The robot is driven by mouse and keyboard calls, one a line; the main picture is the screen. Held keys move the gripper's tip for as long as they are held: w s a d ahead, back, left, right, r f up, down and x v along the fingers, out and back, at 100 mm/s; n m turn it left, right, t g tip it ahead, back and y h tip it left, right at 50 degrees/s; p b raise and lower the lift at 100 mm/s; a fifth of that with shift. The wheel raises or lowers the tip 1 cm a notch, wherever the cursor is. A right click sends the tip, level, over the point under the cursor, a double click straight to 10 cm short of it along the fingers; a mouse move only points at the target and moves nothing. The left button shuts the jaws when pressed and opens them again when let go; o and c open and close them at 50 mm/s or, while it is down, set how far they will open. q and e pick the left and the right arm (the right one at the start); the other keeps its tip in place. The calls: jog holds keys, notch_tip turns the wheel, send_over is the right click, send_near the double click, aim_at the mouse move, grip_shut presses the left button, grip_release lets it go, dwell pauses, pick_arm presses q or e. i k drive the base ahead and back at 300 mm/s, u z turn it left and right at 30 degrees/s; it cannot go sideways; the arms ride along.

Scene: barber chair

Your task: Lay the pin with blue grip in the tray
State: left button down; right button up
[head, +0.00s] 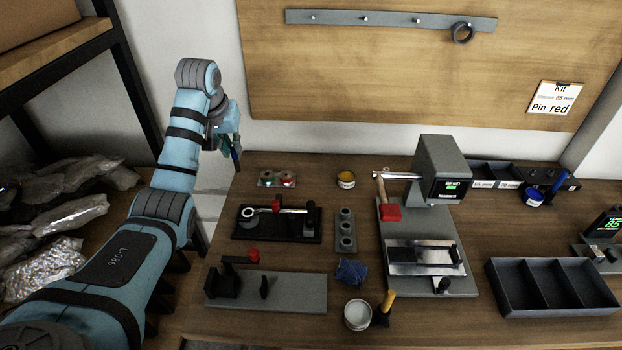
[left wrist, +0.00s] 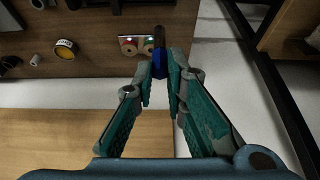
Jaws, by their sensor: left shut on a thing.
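My left gripper (head: 230,143) is raised at the back left, left of the workbench's back edge and in front of the wall. It is shut on the pin with blue grip (left wrist: 160,66). In the left wrist view the blue part sits between the teal fingertips and a dark shaft points away from them. In the head view the pin (head: 236,158) is small and dark, hanging below the fingers. A dark tray (head: 493,291) with three compartments lies at the front right of the bench, far from the gripper; its compartments look empty. My right gripper is not in view.
A plate with red and green rings (head: 277,179) lies near the bench's back left. A press (head: 440,170), black fixture (head: 300,232), grey fixture (head: 300,292), red-headed hammer (head: 390,211) and a yellow-handled tool (head: 386,303) stand between gripper and tray. Plastic bags (head: 60,212) fill the left shelf.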

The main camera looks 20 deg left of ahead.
aim_at(557, 289)
jog(key=z, duration=0.45)
jog(key=k, duration=1.1)
jog(key=z, duration=1.55)
jog(key=i, duration=1.3)
jog(key=u, duration=0.35)
jog(key=i, duration=0.75)
jog(key=u, duration=0.45)
